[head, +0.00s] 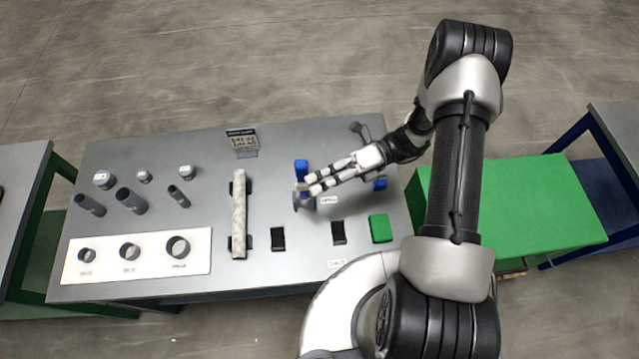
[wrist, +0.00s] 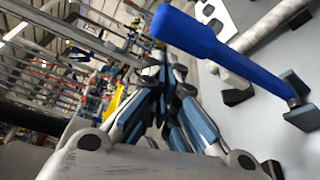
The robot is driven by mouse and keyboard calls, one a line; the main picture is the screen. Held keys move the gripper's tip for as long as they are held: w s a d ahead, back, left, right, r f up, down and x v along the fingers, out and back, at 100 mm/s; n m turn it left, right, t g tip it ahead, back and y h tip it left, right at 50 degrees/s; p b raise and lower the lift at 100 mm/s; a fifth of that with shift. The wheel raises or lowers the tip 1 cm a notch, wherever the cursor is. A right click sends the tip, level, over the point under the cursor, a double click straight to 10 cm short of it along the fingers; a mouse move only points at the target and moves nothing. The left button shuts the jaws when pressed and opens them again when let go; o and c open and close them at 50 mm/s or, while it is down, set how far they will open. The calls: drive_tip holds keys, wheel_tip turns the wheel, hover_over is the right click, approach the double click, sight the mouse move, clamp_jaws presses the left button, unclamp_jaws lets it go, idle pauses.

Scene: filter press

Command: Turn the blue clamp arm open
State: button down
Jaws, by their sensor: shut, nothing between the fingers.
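The blue clamp arm (head: 301,167) shows at the middle of the grey table in the head view, just beyond my fingertips. In the wrist view the blue clamp arm (wrist: 225,52) is a long blue handle slanting down to a dark metal mount (wrist: 301,101).
A pale, mottled bar (head: 239,215) lies left of the clamp. Dark blocks (head: 278,238) and a green block (head: 380,228) are near the front. Grey cylinders (head: 131,200) and a white plate with holes (head: 137,276) are at left. A green-topped table (head: 545,205) stands at right.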

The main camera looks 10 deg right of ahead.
drive_tip(key=shift+w+r, duration=0.25)
drive_tip(key=shift+w, duration=0.25)
drive_tip(key=shift+w, duration=0.1)
drive_tip(key=v, duration=1.2)
drive_tip(key=shift+s, duration=0.25)
